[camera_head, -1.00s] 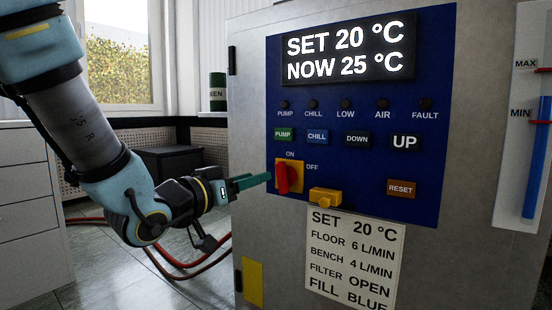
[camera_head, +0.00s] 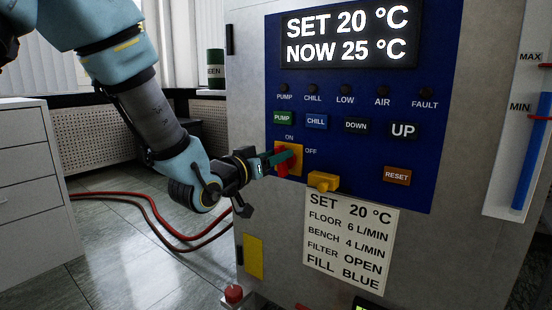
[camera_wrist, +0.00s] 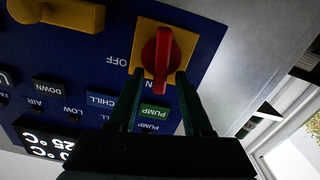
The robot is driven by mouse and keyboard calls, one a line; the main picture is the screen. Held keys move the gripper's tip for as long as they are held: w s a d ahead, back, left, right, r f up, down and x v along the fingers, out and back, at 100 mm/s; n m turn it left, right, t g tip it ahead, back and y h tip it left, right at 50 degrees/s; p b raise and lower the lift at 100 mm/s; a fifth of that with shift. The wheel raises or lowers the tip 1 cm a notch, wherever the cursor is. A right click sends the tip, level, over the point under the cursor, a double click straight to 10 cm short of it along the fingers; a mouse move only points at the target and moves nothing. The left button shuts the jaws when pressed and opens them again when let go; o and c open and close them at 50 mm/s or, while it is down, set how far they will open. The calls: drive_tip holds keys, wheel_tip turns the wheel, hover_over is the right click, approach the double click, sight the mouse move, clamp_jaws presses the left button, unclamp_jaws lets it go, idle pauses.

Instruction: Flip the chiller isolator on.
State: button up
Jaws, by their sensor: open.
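The chiller isolator is a red rotary handle (camera_head: 283,168) on a yellow plate (camera_head: 296,167), on the cabinet's blue panel. ON is printed above it and OFF to its right. In the wrist view the red handle (camera_wrist: 163,50) stands roughly upright in the picture, its lower end toward the partly hidden ON label. My gripper (camera_head: 283,157) is at the handle and hides part of it. In the wrist view my gripper (camera_wrist: 158,80) is open, its green fingers on either side of the handle's lower end. I cannot tell whether they touch it.
A yellow knob (camera_head: 323,181) sticks out just right of and below the isolator. Buttons and dark lamps are above; the display (camera_head: 345,38) reads SET 20, NOW 25. Red hoses (camera_head: 150,208) lie on the floor. A drawer cabinet (camera_head: 30,185) stands at left.

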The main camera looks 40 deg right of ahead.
drive_tip(key=shift+d, duration=0.15)
drive_tip(key=shift+c, duration=0.2)
clamp_jaws()
idle(0.4)
